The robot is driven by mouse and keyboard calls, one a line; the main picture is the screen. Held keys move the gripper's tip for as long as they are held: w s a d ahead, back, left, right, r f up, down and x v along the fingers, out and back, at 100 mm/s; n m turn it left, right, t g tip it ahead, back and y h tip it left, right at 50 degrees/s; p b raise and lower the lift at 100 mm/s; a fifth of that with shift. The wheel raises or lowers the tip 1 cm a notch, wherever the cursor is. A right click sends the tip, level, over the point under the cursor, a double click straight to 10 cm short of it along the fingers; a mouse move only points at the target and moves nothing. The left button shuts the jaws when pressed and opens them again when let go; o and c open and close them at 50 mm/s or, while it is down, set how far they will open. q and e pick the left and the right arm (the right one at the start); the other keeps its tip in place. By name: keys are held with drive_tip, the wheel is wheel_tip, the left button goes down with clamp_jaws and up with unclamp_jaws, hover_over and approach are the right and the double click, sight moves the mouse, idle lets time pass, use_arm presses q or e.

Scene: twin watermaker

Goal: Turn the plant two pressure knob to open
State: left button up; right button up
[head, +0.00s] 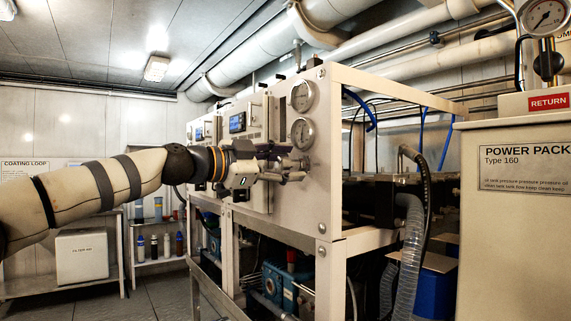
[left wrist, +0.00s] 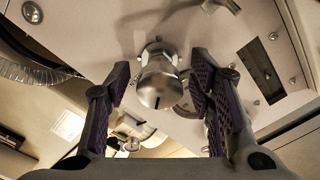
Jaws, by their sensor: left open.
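A round silver metal knob (left wrist: 158,84) with a dark line on its face stands out from a pale panel in the left wrist view. My left gripper (left wrist: 160,72) is open, with one purple-padded finger on each side of the knob. I cannot tell whether either pad touches it. In the head view my left gripper (head: 283,167) is against the front of the pale panel (head: 320,205), below two round gauges (head: 302,96). There the gripper mostly hides the knob. Small lettering beside the knob is too blurred to read. My right gripper is not in view.
A second silver knob (left wrist: 133,127) shows lower in the left wrist view. A blue display (head: 237,122) is on the panel left of the gauges. A ribbed clear hose (head: 408,245) hangs right of the frame. The power pack cabinet (head: 515,230) stands at the right.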

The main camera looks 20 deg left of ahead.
use_arm(q)
clamp_jaws()
drive_tip(key=shift+n, duration=0.3)
